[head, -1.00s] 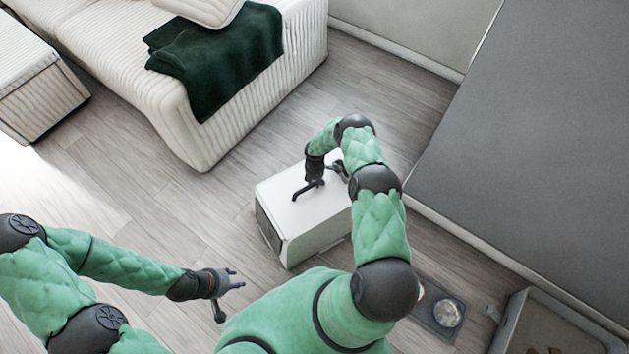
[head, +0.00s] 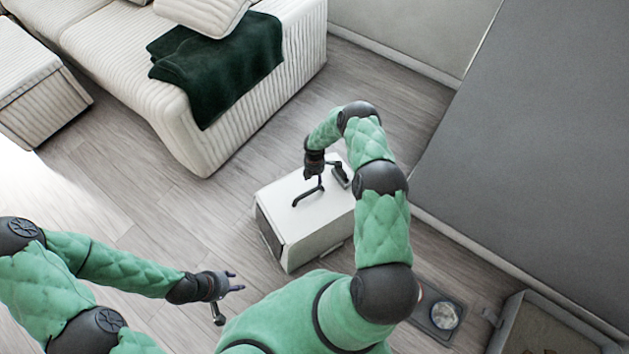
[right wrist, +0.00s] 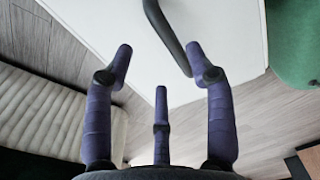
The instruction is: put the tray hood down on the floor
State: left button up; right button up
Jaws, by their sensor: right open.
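The tray hood (head: 305,225) is a white box with a dark handle (head: 306,196) on top. It appears to stand upright on the wooden floor. My right gripper (head: 315,178) is over its top, close to the handle. In the right wrist view the fingers (right wrist: 160,72) are spread with nothing between them. The dark handle (right wrist: 167,36) passes just beyond the fingertips, over the white top (right wrist: 110,30); contact cannot be told. My left gripper (head: 228,293) hangs empty to the left of the hood, with its fingers apart.
A cream sofa (head: 190,130) with a dark green blanket (head: 225,70) stands behind. A large grey surface (head: 540,150) fills the right. A grey box-like container (head: 545,325) and a small dark tray (head: 440,315) are at lower right. Floor left of the hood is clear.

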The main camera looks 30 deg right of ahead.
jog(key=s+a+r+m+y, duration=0.1)
jog(key=s+a+r+m, duration=0.2)
jog(key=a, duration=0.3)
jog(key=s+a+r+m+y, duration=0.2)
jog(key=s+a, duration=0.1)
jog(key=a, duration=0.3)
jog(key=s+a+r+m, duration=0.5)
jog(key=s+a+m, duration=0.1)
jog(key=s, duration=0.3)
jog(key=s+a+r+m+y, duration=0.1)
jog(key=s+a+r+m, duration=0.4)
jog(key=s+a+m, duration=0.2)
jog(key=s+m+p, duration=0.1)
jog(key=s+m, duration=0.1)
jog(key=s, duration=0.1)
jog(key=shift+a+r, duration=0.15)
jog(key=shift+s, duration=0.1)
